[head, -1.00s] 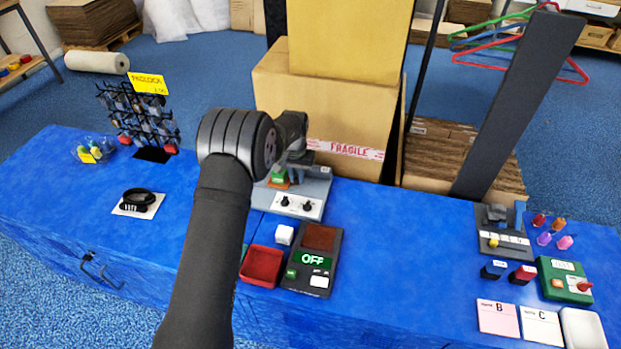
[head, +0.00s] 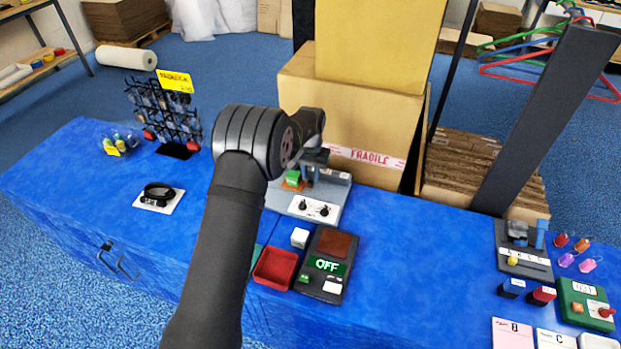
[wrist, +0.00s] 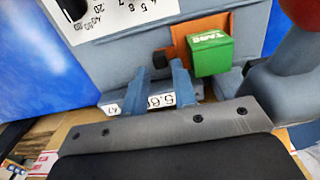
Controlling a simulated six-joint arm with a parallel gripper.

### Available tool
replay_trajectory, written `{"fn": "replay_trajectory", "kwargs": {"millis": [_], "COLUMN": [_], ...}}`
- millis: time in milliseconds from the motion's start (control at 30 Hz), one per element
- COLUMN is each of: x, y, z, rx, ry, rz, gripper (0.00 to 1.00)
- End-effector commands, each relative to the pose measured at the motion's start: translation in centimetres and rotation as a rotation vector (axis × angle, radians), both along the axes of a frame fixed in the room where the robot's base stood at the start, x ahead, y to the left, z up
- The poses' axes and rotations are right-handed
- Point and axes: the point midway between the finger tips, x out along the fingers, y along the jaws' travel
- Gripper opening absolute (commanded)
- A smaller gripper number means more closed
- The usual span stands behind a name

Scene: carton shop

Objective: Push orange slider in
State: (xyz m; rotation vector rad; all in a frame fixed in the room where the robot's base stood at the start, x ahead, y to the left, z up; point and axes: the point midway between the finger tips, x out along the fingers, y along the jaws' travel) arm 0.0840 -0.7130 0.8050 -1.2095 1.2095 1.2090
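The orange slider (wrist: 183,50) shows in the wrist view as an orange plate on a grey device, partly behind a green box marked TABS (wrist: 211,52). A dark knob lies by its left edge. In the head view a bit of orange (head: 293,184) shows by the green box (head: 292,175) on the device (head: 322,196). My gripper (wrist: 160,82) has two blue-grey fingers with a gap between them and nothing clearly held. The fingertips point toward the slider's lower left; whether they touch it I cannot tell. In the head view my wrist hides part of the device.
A white panel with two black knobs (head: 313,208) fronts the device. Cartons (head: 360,110) stand close behind.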

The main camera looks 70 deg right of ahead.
Motion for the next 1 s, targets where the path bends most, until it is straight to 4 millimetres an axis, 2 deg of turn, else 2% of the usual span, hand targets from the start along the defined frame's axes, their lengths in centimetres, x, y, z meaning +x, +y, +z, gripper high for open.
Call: {"fn": "replay_trajectory", "kwargs": {"millis": [33, 300, 500, 700, 1000], "x": [0.0, 0.0, 0.0, 0.0, 0.0], "y": [-0.1, -0.1, 0.0, 0.0, 0.0], "z": [1.3, 7.9, 12.2, 14.6, 15.2], "rx": [-0.004, -0.004, -0.003, -0.002, 0.000], "ry": [0.000, 0.000, 0.000, 0.000, 0.000], "rz": [0.000, 0.000, 0.000, 0.000, 0.000], "gripper": [0.25, 0.25, 0.25, 0.25, 0.25]}}
